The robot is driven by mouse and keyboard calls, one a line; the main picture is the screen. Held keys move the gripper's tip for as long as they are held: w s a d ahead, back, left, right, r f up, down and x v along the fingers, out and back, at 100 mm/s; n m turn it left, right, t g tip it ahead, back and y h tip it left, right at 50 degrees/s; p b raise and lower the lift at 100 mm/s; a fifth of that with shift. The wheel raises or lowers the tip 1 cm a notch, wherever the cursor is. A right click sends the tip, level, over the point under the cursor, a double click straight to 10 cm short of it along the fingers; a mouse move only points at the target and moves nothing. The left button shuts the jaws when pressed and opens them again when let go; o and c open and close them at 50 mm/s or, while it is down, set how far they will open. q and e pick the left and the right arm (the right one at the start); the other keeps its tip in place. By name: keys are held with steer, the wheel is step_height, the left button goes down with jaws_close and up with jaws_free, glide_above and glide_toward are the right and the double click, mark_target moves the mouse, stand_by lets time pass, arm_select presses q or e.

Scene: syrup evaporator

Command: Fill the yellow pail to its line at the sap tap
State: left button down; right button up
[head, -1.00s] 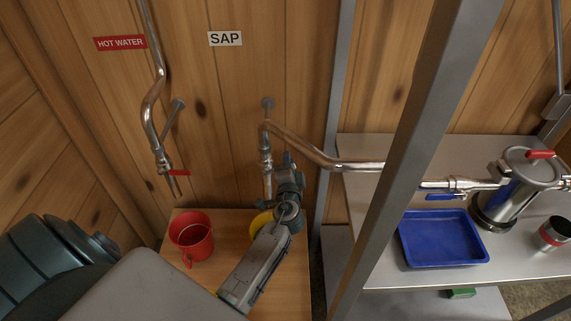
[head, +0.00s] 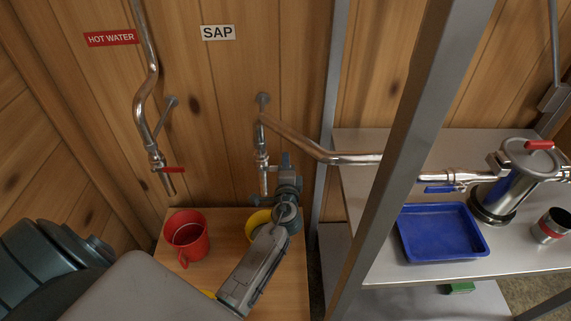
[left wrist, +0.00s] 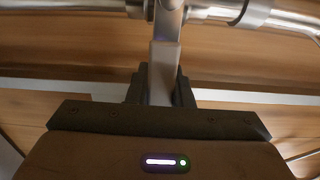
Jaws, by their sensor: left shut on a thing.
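The sap tap (head: 263,165) hangs from the pipe below the SAP sign, its spout pointing down. The yellow pail (head: 256,221) stands on the wooden table below the spout, mostly hidden behind my left gripper and arm. Its fill line and inside level cannot be seen. My left gripper (head: 287,180) is beside the tap, just right of the spout. In the left wrist view its jaws (left wrist: 161,88) are shut on a pale grey lever-like piece (left wrist: 164,58) that reaches up to the pipe, seemingly the tap's handle. My right gripper is out of view.
A red pail (head: 187,238) stands on the wooden table (head: 226,222) at left. The hot-water tap (head: 160,165) hangs above it. A grey post (head: 400,150) parts this table from a bench with a blue tray (head: 440,232), a metal canister (head: 505,190) and a cup (head: 551,226).

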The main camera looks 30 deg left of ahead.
arm_select(q)
steer(key=shift+f, duration=0.1)
steer(key=c, duration=1.6)
jaws_free()
steer(key=shift+o, duration=0.2)
steer(key=shift+s+d, duration=0.1)
steer(key=b+v, duration=0.3)
steer(key=v, duration=0.7)
steer(key=shift+s, duration=0.3)
steer(key=shift+d, duration=0.15)
